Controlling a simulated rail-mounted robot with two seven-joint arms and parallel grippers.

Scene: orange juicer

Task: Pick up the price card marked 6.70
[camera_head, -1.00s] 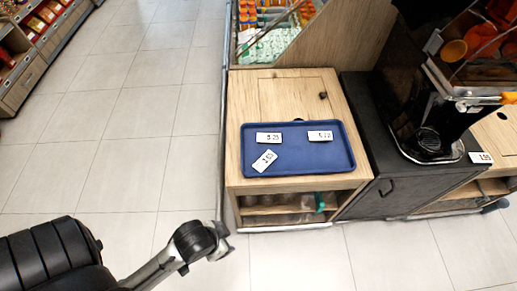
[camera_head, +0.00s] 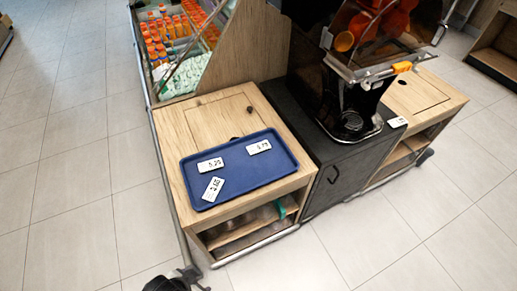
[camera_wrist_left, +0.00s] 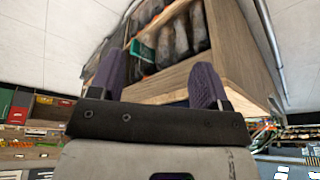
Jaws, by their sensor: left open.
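Three white price cards lie flat on a blue tray (camera_head: 262,180) on a wooden cabinet. One card (camera_head: 210,165) is at the tray's left and seems to read 5.25. Another card (camera_head: 258,147) is at the upper right; its small print is hard to read. A third card (camera_head: 213,188) lies tilted near the front left, its digits also unclear. I cannot tell for certain which is 6.70. My left gripper (camera_head: 192,277) shows partly at the bottom edge, in front of and below the tray. In the left wrist view its purple fingers (camera_wrist_left: 158,77) are apart and empty. My right gripper is not in view.
A black juicer (camera_head: 350,105) stands on a dark cabinet right of the tray. Another small card (camera_head: 397,122) lies right of the juicer. Orange bottles (camera_head: 175,30) stand in a display behind. Open shelves (camera_head: 250,225) are under the tray. Tiled floor is free at left and front.

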